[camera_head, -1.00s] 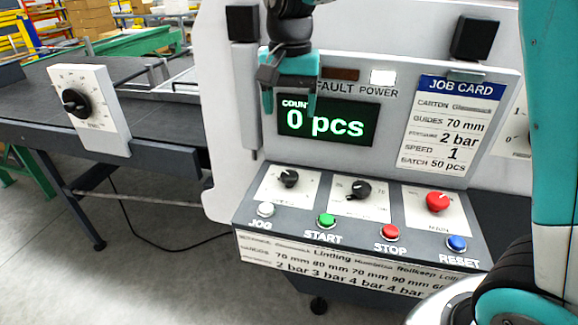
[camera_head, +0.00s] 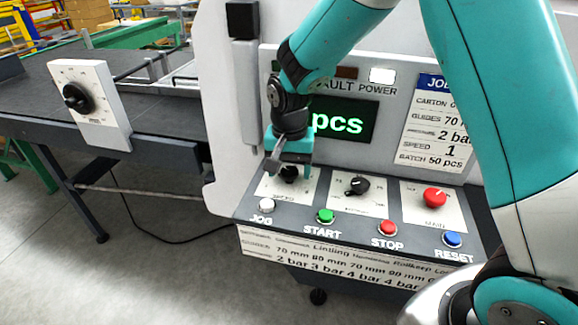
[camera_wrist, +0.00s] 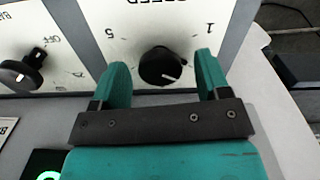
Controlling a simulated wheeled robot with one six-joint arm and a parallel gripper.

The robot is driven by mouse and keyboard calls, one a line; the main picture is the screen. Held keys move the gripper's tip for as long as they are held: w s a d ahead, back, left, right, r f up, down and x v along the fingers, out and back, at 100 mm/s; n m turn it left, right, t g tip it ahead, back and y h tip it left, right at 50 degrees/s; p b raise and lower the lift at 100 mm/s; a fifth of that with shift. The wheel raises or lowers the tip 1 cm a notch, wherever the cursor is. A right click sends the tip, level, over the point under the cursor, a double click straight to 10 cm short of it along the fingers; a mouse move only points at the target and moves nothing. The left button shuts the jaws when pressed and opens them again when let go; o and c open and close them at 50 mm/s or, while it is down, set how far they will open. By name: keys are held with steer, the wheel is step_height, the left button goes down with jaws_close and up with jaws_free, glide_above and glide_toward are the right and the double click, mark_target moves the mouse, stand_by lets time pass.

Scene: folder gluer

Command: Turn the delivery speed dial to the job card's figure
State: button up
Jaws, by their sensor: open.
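The black speed dial (camera_wrist: 158,66) sits on a white plate (camera_wrist: 150,15) labelled SPEED, which appears upside down in the wrist view. Figures 1 and 5 show on the plate; the other marks are partly hidden by my fingers. The dial's white pointer line aims to the lower right in that view, not at the 1. My gripper (camera_wrist: 162,72) is open, one finger on each side of the dial, with gaps visible; depth cannot be told. In the head view my gripper (camera_head: 289,162) is over the dial (camera_head: 289,174). The job card (camera_head: 432,125) reads speed 1.
Right of the speed dial are another black knob (camera_head: 357,186) and a red main knob (camera_head: 434,197). Below are the jog (camera_head: 266,205), start (camera_head: 325,216), stop (camera_head: 387,228) and reset (camera_head: 452,240) buttons. Another dial (camera_head: 77,97) stands on a plate at the left table.

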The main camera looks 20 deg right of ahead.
steer(key=shift+c, duration=0.3)
steer(key=c, duration=0.9)
steer(key=shift+o, duration=0.2)
steer(key=shift+n, duration=0.4)
steer(key=n, duration=0.5)
steer(key=shift+r+p, duration=0.1)
steer(key=shift+p, duration=0.2)
steer(key=n, duration=0.6)
steer(key=shift+w, duration=0.1)
steer(key=o, duration=0.9)
